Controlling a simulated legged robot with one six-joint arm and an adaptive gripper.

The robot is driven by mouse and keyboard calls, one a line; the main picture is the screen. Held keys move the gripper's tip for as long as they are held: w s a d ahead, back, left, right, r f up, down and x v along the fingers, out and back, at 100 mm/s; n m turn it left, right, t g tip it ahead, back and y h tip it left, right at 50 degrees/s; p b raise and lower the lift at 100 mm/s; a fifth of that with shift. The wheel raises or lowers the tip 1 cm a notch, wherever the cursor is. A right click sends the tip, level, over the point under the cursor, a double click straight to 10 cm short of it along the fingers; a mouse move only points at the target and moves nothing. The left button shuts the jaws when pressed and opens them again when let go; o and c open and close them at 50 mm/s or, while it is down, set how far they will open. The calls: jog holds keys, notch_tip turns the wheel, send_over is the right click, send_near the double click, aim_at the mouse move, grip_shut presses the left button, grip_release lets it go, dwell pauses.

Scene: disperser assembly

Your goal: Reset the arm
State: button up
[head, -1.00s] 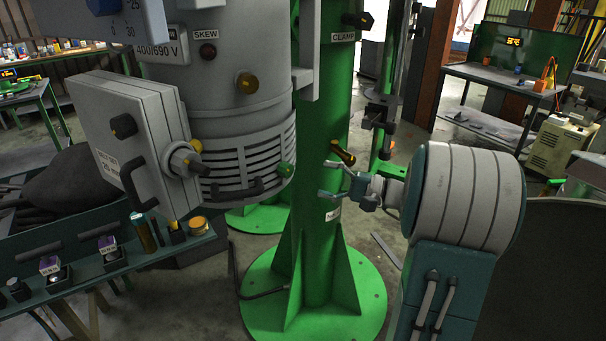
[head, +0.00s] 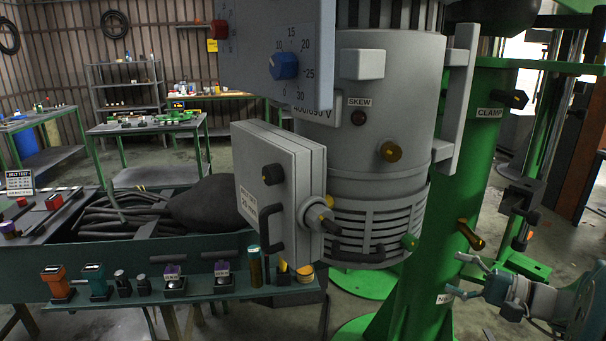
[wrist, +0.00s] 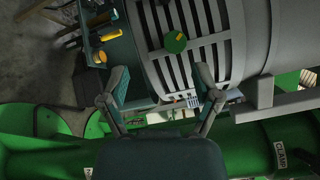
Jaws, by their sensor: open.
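My gripper (head: 460,275) is at the lower right of the head view, in front of the green column (head: 425,285). Its fingers are apart with nothing between them. A brass-coloured handle (head: 470,235) on the column is just above it. In the wrist view, my gripper's two fingers (wrist: 163,98) are spread on either side of the grey vented housing (wrist: 190,50). A green knob (wrist: 175,42) on the housing lies beyond the fingertips. The grey disperser body (head: 385,110), with its SKEW label, hangs left of the column.
A grey switch box (head: 275,185) juts from the machine's left side. A green bench (head: 110,280) at left carries small tools, cables and a dark sack (head: 212,203). The CLAMP knob (head: 510,98) sticks out at upper right. Tables and shelves stand farther back.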

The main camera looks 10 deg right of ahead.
jog(key=s+a+f+n+g+h, duration=0.1)
jog(key=s+a+n+g+h, duration=0.3)
jog(key=a, duration=0.6)
jog(key=s+a+f+n+g+h, duration=0.2)
jog(key=s+a+g, duration=0.35)
jog(key=a, duration=0.45)
jog(key=s+n+t+h, duration=0.3)
jog(key=s+n+h, duration=0.2)
jog(key=s+h, duration=0.2)
jog(key=shift+s+a+r+h, duration=0.15)
jog(key=shift+s+a+h, duration=0.05)
jog(key=shift+s+h, duration=0.2)
jog(key=shift+w, duration=0.1)
